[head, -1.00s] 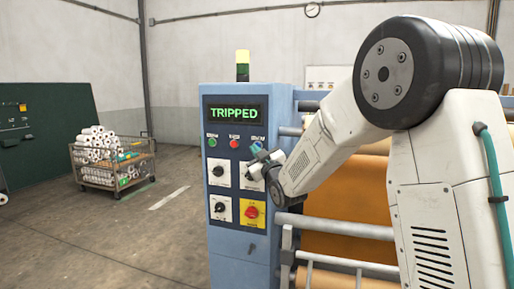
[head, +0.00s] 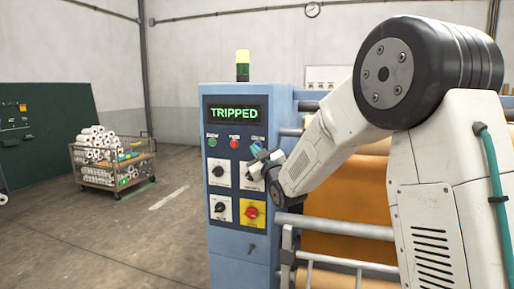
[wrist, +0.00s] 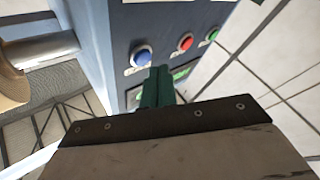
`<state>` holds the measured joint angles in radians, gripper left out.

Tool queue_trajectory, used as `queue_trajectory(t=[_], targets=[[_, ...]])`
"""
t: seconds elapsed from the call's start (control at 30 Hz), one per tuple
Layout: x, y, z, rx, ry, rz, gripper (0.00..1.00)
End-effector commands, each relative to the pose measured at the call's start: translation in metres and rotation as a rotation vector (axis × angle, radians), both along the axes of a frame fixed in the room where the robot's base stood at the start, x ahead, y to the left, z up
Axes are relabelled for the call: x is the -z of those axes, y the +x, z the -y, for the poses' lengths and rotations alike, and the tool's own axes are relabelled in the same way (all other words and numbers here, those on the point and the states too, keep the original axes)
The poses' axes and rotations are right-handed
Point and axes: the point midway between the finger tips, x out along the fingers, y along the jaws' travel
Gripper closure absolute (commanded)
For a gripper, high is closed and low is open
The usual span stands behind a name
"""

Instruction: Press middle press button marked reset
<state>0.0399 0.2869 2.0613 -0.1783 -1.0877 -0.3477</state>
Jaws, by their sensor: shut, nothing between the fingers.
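The blue press cabinet (head: 222,95) carries a display (head: 235,113) reading TRIPPED in green. Below it is a button row: a green button (head: 212,142) at left, a red button (head: 234,143) in the middle, and a blue button (wrist: 141,56), seen in the wrist view and largely hidden by my gripper in the head view. The button labels are too small to read. My gripper (head: 258,151) is shut and empty in front of the row's right end. In the wrist view its green fingertips (wrist: 158,72) appear near the blue and red buttons (wrist: 184,41); contact cannot be told.
Black rotary switches (head: 219,172) and a red switch on a yellow plate (head: 252,212) sit lower on the panel. Rollers and an orange sheet (head: 350,205) lie to the right. A cart of rolls (head: 115,165) stands at left; the floor between is clear.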

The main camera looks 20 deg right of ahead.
Motion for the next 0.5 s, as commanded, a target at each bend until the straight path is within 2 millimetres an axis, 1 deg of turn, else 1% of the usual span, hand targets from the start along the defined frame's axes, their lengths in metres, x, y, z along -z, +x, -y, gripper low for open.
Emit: queue_trajectory(t=[0.2, 0.5], targets=[[-0.0001, 0.0007, 0.0005, 0.000, 0.000, 0.000, 1.00], [-0.0004, 0.0069, 0.0051, 0.000, 0.000, 0.001, 1.00]])
